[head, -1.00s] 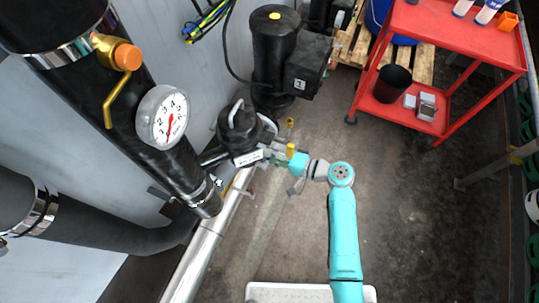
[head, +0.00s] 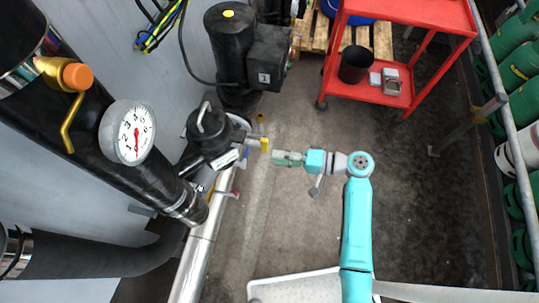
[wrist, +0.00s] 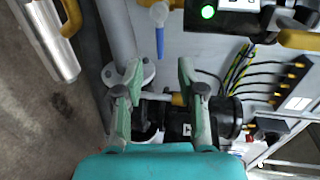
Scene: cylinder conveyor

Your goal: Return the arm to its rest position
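My turquoise arm (head: 357,215) reaches up from the bottom of the head view and bends left at its elbow. My gripper (head: 275,157) points left toward the black pump (head: 210,132). In the wrist view my gripper (wrist: 158,75) is open, its two green fingers well apart, with nothing held between them. A yellow-ended fitting (head: 265,145) on the pump lies just beyond the fingertips. It also shows between the fingers in the wrist view (wrist: 178,98), and appears apart from them.
A silver pipe (head: 205,245) and a black pipe with a gauge (head: 128,132) stand on the left. A taller black pump (head: 228,50) is at the back. A red cart (head: 430,90) stands at upper right, with green cylinders (head: 515,80) beyond a rail. Floor right of my arm is clear.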

